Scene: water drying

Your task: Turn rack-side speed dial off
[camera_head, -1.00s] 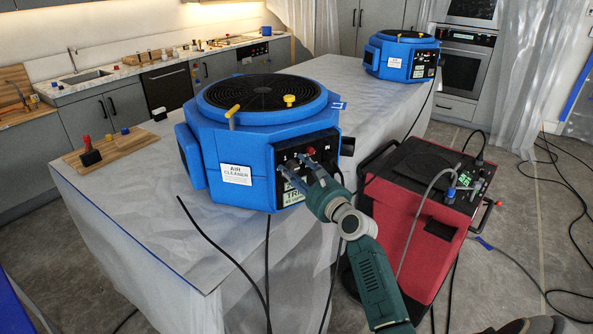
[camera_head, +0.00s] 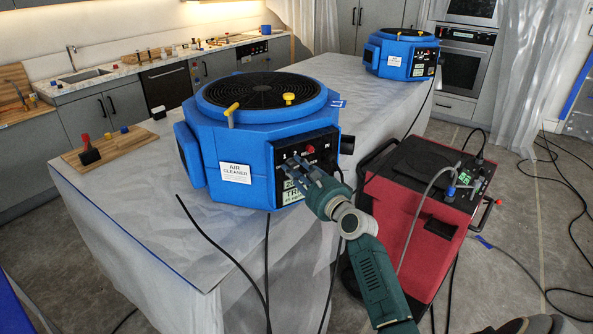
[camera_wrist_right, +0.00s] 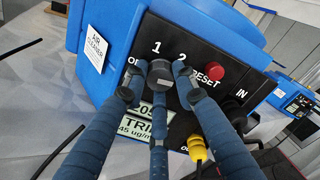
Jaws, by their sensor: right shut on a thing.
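A blue air cleaner (camera_head: 250,170) stands on the sheet-covered table, with a black control panel (camera_head: 325,150) on its front right side. In the right wrist view the panel (camera_wrist_right: 238,92) has a round dark grey dial (camera_wrist_right: 159,73), with "1" and "2" above it and a partly hidden label at its left that starts with "O". A red reset button (camera_wrist_right: 214,72) is right of it. My right gripper (camera_head: 296,163) is at the panel, its fingers (camera_wrist_right: 155,84) shut around the dial. The dial's pointer direction cannot be made out. My left gripper is not in view.
A second blue air cleaner (camera_head: 400,52) stands at the table's far end. A red machine (camera_head: 415,210) with hoses stands right of my arm. Black cables hang before the table (camera_head: 130,200). A yellow plug (camera_wrist_right: 197,149) sits low on the panel.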

